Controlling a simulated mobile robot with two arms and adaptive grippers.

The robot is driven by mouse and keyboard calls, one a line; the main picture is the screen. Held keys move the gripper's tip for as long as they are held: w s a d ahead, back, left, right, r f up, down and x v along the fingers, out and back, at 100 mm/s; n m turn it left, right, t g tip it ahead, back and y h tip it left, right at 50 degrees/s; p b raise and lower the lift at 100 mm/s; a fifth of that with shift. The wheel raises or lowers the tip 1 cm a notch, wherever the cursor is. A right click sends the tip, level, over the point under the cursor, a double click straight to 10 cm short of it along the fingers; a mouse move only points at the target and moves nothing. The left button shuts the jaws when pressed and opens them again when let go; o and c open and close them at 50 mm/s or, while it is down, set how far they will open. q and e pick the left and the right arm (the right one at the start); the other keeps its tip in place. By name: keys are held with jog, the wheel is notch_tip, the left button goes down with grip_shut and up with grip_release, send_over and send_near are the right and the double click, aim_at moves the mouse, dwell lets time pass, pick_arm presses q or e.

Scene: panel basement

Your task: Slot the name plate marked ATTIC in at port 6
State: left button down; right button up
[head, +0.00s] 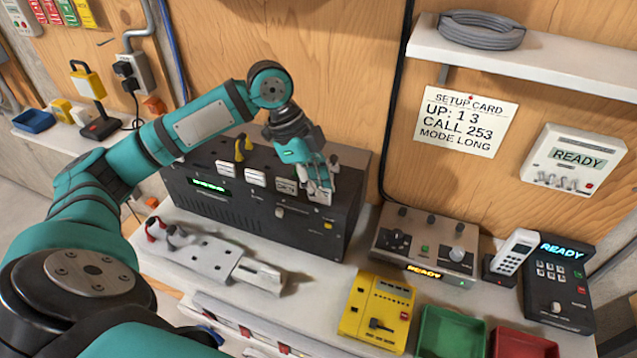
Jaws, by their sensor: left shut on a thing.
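The black panel unit (275,217) stands on the white bench against the wooden wall. Several pale plates sit in a row along its sloped upper front, among them one at the left (225,168) and one in the middle (255,178). Their lettering and the port numbers are too small to read. My left gripper (317,184) is at the right part of this row, shut on a small pale plate (319,195). The plate is at the panel's face; I cannot tell whether it is seated, and its marking is unreadable. My right gripper is not in view.
A grey-white holder (205,262) with red and black parts lies in front of the unit. A brown control box (425,245), a yellow device (376,312), a green bin (452,335) and a red bin (524,345) stand right. A setup card (466,121) hangs on the wall.

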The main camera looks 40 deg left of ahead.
pick_arm(q)
jog(key=shift+f+p, duration=0.2)
jog(key=shift+p, duration=0.2)
dwell(0.4)
dwell(0.4)
jog(key=c, duration=1)
grip_release()
jog(key=shift+o, duration=0.2)
jog(key=shift+r, duration=0.15)
notch_tip(320, 180, up, 3)
jog(key=p, duration=0.3)
jog(key=shift+f, duration=0.2)
jog(key=shift+r+p, duration=1.15)
jog(key=shift+r, duration=1.15)
